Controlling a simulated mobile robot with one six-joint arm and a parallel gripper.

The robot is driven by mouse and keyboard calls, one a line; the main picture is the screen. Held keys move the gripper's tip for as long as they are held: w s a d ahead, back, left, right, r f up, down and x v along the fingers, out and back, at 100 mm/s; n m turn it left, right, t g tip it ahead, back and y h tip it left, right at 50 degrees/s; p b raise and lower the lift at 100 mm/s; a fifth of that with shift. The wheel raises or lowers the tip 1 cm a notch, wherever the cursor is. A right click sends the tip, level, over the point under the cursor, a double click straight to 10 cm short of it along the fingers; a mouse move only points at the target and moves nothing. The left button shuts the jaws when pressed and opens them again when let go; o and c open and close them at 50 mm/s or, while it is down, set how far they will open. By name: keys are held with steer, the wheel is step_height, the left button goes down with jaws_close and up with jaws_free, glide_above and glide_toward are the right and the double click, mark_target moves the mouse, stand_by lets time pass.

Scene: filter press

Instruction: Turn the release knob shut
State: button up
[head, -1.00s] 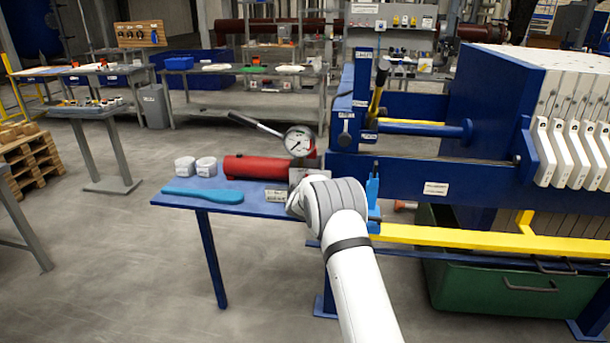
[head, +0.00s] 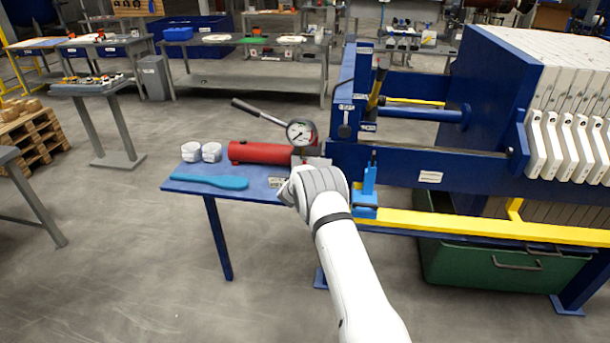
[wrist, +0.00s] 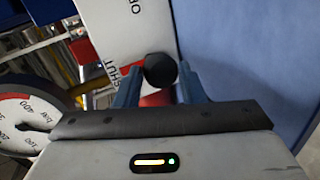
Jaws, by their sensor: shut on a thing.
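The release knob (wrist: 160,69) is round and black in the wrist view, in front of a white plate (wrist: 122,35) lettered "SHUT", with another word partly cut off. My gripper (wrist: 159,80) has its two blue-grey fingers on either side of the knob and is shut on it. A bit of red shows below the knob. In the head view my own wrist hides the knob and fingers, beside the right end of the red pump cylinder (head: 262,152). The pressure gauge (head: 300,132) stands above that end; its dial also shows in the wrist view (wrist: 22,118).
The pump lever (head: 258,112) slants up left. The blue press frame (head: 450,168) and a blue upright fitting (head: 368,192) stand close right.

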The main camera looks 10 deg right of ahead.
steer(key=shift+s+d+f, duration=0.1)
steer(key=shift+f, duration=0.2)
steer(key=o, duration=0.9)
steer(key=shift+o, duration=0.5)
steer(key=shift+r, duration=0.15)
steer(key=b+v, duration=0.1)
steer(key=v, duration=0.6)
steer(key=shift+s+a+r+b, duration=0.1)
steer(key=shift+s+a+b, duration=0.15)
steer(key=shift+b, duration=0.1)
